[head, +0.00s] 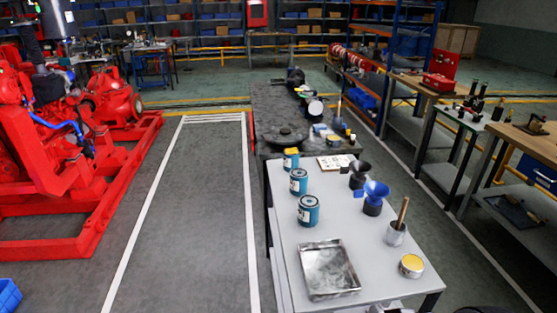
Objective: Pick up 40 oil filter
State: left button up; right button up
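Three blue canisters that look like oil filters stand upright in a row along the left side of the light grey table (277,241). The nearest blue canister (308,211) has a pale band and a dark top. The middle blue canister (298,183) looks alike. The far blue canister (291,159) has a yellow top. No number 40 can be read on any of them, so I cannot tell which one it marks. Neither of my grippers is clearly in view.
A metal tray (306,289), a yellow-topped tin (411,266), a pot with a brush (395,234) and blue funnel-like item (376,191) share the table. A red pumpset (60,190) stands left. The marked floor lane (190,210) is clear.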

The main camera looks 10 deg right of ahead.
aim_at(291, 155)
jog(key=i+j+z, duration=0.1)
jog(key=i+j, duration=0.15)
jog(key=i+j+z, duration=0.1)
jog(key=j, duration=0.35)
jog(key=i+j+z, duration=0.1)
jog(key=i+j, duration=0.25)
jog(key=i+j+z, duration=0.1)
jog(key=j, duration=0.3)
jog(key=i+j, duration=0.25)
jog(key=j, duration=0.15)
jog(key=i+z, duration=0.15)
jog(key=i, duration=0.4)
jog(key=i+j+z, duration=0.2)
jog(key=i, duration=0.35)
jog(key=i+l, duration=0.3)
jog(key=l, duration=0.1)
